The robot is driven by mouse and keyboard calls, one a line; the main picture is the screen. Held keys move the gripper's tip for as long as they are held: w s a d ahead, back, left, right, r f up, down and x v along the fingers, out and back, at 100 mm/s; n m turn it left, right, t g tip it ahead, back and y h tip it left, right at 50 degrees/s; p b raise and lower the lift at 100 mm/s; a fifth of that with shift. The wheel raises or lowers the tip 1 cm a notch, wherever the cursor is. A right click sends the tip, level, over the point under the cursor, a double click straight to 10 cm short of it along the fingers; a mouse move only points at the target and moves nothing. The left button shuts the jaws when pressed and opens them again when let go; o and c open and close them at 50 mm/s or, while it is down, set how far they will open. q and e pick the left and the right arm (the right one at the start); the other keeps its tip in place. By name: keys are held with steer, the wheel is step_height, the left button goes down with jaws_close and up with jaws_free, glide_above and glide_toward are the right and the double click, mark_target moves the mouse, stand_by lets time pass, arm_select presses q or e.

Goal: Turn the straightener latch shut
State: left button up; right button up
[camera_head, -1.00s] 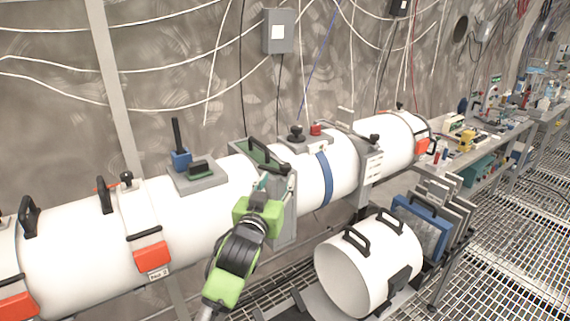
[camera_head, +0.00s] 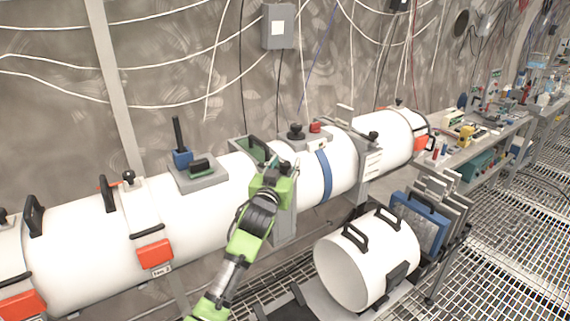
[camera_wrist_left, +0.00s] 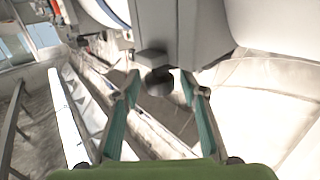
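The grey straightener housing (camera_head: 286,222) sits across the white tunnel tube, with a green-framed insert and dark handle (camera_head: 257,149) at its top. My left gripper (camera_head: 283,165) is at the upper front of this housing and hides part of it. In the left wrist view its two teal fingers (camera_wrist_left: 160,80) are spread apart. A dark rounded knob (camera_wrist_left: 158,83) under a small grey block shows between the fingertips; it may be the latch. I cannot tell whether the fingers touch it. How the latch is turned is not clear in the head view. My right gripper is not in view.
A blue strap (camera_head: 325,178) and a grey plate with a red button (camera_head: 315,127) lie right of the housing. A loose white tube section (camera_head: 345,275) with black handles stands at lower right. A blue-framed panel (camera_head: 425,222) is beside it. The grated floor is open at right.

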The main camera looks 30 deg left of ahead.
arm_select(q)
jaws_close()
steer(key=shift+r+m+h+p, duration=0.2)
steer(key=shift+m+h+p, duration=0.3)
steer(key=shift+h+p, duration=0.25)
steer(key=shift+a+m+t+h+p, duration=0.1)
steer(key=shift+m+t+h+p, duration=0.35)
steer(key=shift+m+h, duration=0.85)
steer(key=shift+h, duration=0.55)
steer(key=shift+f+m+h+b, duration=0.1)
steer(key=shift+m+h+b, duration=0.6)
steer(key=shift+h, duration=0.7)
steer(key=shift+o, duration=1.6)
jaws_free()
steer(key=shift+d, duration=0.2)
